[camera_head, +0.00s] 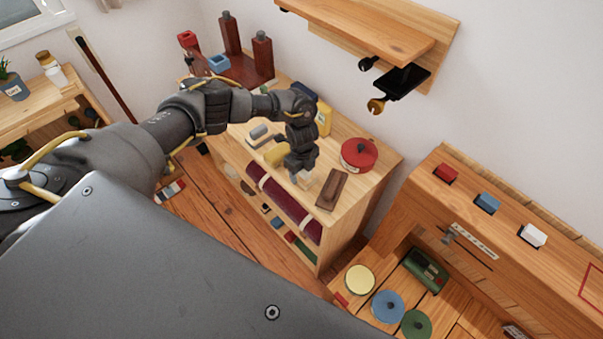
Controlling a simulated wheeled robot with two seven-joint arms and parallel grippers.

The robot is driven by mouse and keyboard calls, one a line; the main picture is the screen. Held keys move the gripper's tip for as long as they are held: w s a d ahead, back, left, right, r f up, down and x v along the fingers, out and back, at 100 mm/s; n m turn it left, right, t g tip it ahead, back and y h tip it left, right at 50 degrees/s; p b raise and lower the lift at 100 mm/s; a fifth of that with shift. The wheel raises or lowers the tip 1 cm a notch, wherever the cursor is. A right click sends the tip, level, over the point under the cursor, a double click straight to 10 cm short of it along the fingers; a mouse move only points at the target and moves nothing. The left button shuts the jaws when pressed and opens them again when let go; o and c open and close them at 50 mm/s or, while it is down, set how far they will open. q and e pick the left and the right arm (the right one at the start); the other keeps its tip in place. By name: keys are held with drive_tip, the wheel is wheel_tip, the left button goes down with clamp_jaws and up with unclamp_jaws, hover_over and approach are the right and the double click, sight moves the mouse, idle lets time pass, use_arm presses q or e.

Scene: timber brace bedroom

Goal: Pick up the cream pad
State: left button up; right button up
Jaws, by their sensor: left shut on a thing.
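My left gripper (299,174) reaches down over the top of the light wooden shelf unit (367,193). It is shut on the cream pad (306,181), a small pale block at its fingertips. The fingers hide part of the pad, and I cannot tell whether it touches the shelf top or is just above it. My right gripper is not in view.
A brown wooden block (332,189) lies close to the right of the gripper, with a red round tin (359,154) beyond. A wall shelf (375,30) hangs above.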

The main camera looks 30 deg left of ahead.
use_arm(q)
drive_tip(key=shift+c, duration=1.1)
drive_tip(key=shift+r, duration=0.1)
drive_tip(key=shift+r+b, duration=0.3)
drive_tip(key=shift+r, duration=0.15)
drive_tip(key=r, duration=0.2)
drive_tip(key=shift+s+d+r+b, duration=0.15)
drive_tip(key=shift+s+r+b, duration=0.15)
drive_tip(key=shift+b, duration=0.1)
drive_tip(key=s+d+r, duration=0.4)
drive_tip(key=s+r, duration=0.5)
drive_tip(key=s, duration=0.3)
drive_tip(key=shift+s+d+r, duration=0.2)
drive_tip(key=shift+s+d, duration=0.1)
drive_tip(key=shift+d, duration=0.05)
